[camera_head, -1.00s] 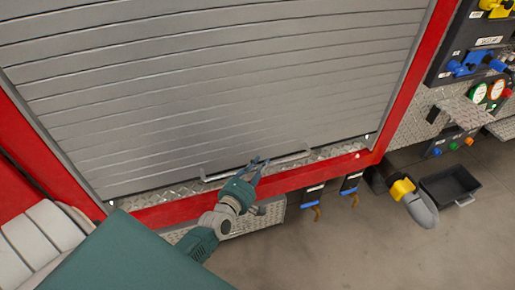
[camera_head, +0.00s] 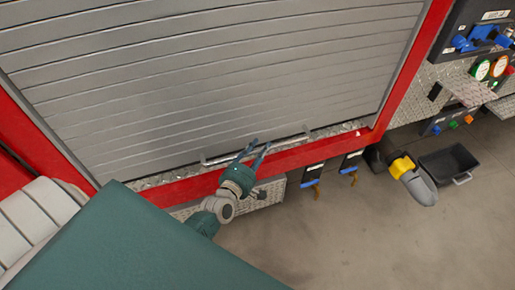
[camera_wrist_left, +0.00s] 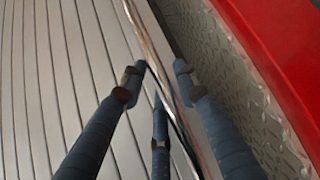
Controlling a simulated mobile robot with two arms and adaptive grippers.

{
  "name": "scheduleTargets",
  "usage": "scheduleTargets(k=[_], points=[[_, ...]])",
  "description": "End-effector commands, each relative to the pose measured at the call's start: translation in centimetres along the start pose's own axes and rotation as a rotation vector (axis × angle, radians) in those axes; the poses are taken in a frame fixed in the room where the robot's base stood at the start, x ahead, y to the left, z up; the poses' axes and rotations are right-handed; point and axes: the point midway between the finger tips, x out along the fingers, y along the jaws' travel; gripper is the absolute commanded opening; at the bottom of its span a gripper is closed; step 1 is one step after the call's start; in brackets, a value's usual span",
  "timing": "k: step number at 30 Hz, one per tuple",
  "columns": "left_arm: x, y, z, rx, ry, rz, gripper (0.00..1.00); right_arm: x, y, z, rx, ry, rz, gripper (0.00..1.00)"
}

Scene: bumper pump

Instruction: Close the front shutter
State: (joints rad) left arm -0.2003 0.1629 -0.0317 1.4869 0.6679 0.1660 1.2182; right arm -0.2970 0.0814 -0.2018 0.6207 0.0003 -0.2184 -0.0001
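The grey slatted front shutter (camera_head: 200,90) covers the red-framed opening almost to the bottom. A strip of tread plate (camera_head: 340,129) shows below it. The thin metal handle bar (camera_head: 218,160) runs along its lower edge. My left gripper (camera_head: 259,146) is at the middle of the bar, with its fingers spread. In the left wrist view, the bar (camera_wrist_left: 152,65) passes between the open blue fingers (camera_wrist_left: 158,82), with slats to the left. I cannot tell whether any finger touches the bar. My right gripper is not in view.
The red frame sill (camera_head: 290,160) runs below the shutter. Blue-topped fittings (camera_head: 311,175) hang under it. A grey and yellow fitting (camera_head: 412,178) and a black tray (camera_head: 449,162) are at the right, below a gauge panel (camera_head: 490,68). Floor in front is clear.

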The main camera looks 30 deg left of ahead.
Motion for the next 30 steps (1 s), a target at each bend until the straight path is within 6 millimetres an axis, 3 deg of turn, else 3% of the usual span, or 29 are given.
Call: scheduleTargets(k=[5,18,23,30], points=[[-1.8,-0.1,0.0,-0.002,0.0,0.0,0.3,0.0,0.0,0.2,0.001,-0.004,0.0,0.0],[-10.4,-0.1,-0.1,0.001,0.001,-0.003,0.3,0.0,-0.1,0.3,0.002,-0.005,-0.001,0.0],[-11.8,-0.1,-0.1,0.001,0.001,-0.002,0.3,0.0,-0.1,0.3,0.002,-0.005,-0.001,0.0],[-12.0,0.0,-0.1,0.001,0.001,0.0,0.3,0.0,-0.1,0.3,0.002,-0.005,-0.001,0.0]])
